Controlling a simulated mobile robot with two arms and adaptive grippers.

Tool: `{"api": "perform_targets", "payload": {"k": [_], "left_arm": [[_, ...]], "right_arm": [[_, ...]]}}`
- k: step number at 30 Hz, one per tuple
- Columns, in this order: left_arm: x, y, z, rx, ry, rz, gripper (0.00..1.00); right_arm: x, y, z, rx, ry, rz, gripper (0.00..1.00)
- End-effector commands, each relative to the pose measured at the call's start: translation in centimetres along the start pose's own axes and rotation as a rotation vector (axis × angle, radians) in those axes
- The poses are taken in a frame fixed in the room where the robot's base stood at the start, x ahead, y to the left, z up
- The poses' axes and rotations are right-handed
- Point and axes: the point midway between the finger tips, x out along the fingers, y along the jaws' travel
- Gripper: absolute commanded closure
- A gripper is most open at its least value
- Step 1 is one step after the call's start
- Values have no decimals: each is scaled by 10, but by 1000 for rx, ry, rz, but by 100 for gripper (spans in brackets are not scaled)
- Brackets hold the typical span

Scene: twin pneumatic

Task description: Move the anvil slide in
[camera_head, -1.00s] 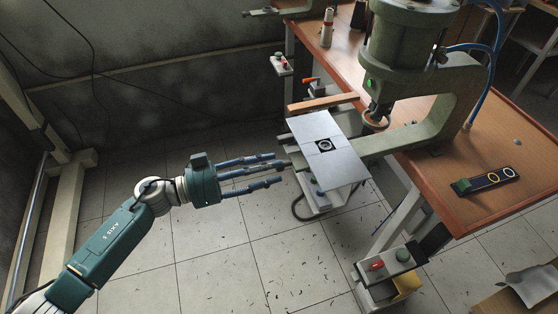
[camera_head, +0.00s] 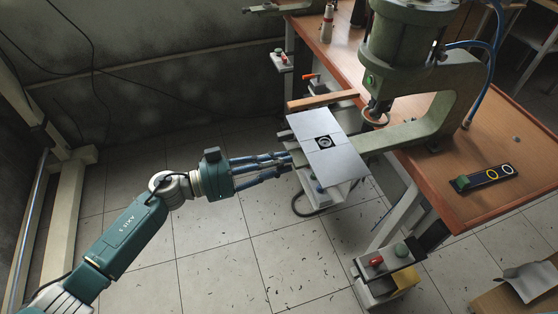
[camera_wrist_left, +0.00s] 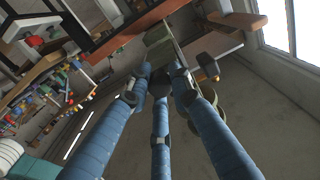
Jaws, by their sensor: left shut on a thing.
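The anvil slide is a flat silver plate (camera_head: 345,166) with a black square and a round ringed anvil (camera_head: 324,142) at its middle. It sticks out to the left of the green press (camera_head: 428,95), and the anvil is left of the press head. My left gripper (camera_head: 290,158) is shut at the plate's left edge, on what seems to be the slide's handle. Its fingers hide most of that part. In the left wrist view, the blue fingers (camera_wrist_left: 163,82) come together around a small dark piece. My right gripper is not in view.
The press stands on a brown table (camera_head: 475,195). A wooden bar (camera_head: 323,100) lies behind the plate. A small box with red and green buttons (camera_head: 387,260) sits low in front, and another is at the back.

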Motion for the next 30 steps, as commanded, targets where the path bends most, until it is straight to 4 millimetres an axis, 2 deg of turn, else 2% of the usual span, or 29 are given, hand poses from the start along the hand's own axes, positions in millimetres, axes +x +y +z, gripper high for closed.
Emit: {"api": "perform_targets", "payload": {"k": [5,8,15,18,22,30], "left_arm": [[9,-1,-7,2,10,0,100],[31,-2,-10,2,14,0,100],[100,-2,-10,2,14,-1,100],[119,-3,-9,3,14,-2,100],[131,-3,-9,5,12,-3,100],[133,-3,-10,5,15,-4,100]], "right_arm": [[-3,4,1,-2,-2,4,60],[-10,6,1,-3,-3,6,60],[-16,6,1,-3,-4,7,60],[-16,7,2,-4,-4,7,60],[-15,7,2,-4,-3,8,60],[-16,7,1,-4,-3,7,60]]}}
